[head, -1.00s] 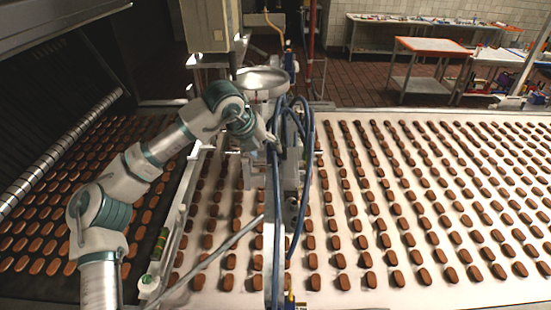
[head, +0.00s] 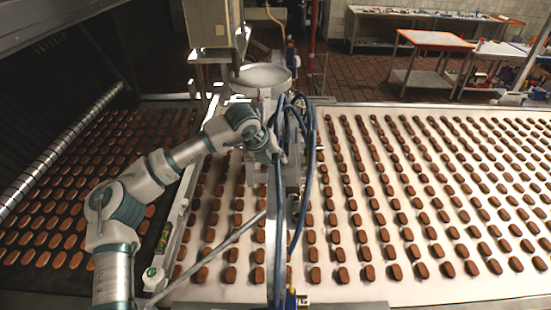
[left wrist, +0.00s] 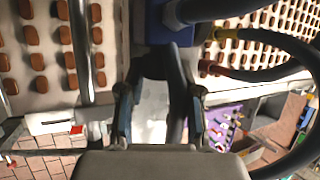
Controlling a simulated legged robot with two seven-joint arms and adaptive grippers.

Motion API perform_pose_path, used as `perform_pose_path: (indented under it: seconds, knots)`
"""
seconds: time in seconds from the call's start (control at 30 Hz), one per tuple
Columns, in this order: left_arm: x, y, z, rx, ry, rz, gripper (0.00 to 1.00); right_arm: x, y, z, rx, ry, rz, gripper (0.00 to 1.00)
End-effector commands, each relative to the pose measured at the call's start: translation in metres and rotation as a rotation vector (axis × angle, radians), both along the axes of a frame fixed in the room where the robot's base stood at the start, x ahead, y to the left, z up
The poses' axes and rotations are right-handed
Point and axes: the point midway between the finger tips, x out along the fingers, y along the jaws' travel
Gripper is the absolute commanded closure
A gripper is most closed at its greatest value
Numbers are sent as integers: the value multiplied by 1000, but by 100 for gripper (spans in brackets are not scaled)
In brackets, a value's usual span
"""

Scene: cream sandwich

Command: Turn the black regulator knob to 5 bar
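My left gripper (head: 276,148) is at the upright depositor assembly below the metal funnel (head: 264,76) in the head view. It is partly hidden among blue hoses. In the left wrist view, the two fingers of my left gripper (left wrist: 160,98) point up toward a blue block (left wrist: 166,22). A dark shape (left wrist: 158,62) sits just below the block, between or at the fingertips. It may be the black regulator knob, but I cannot tell it apart from the fingertips. No scale or pressure reading is legible. My right gripper is not in view.
Rows of brown sandwich pieces cover the white conveyor belt (head: 345,288) and the dark belt at left. Blue hoses (head: 310,150) hang beside the assembly, and a dark hose (left wrist: 302,130) curves at right in the wrist view.

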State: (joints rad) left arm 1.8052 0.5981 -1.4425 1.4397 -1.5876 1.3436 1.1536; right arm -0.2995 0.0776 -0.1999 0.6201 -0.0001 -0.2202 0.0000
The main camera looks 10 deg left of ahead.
Motion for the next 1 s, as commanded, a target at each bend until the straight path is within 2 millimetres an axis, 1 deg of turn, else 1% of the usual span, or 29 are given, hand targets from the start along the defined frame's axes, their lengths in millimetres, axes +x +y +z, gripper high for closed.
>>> perform_pose_path:
  seconds: [0.67, 0.87, 1.0]
  knots:
    - [0, -2, 3, 18, -3, -2, 100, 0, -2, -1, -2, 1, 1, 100]
    - [1, -2, 4, 59, 5, -1, 100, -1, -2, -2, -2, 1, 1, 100]
    - [1, -4, 5, 126, 17, -3, 100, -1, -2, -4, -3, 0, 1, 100]
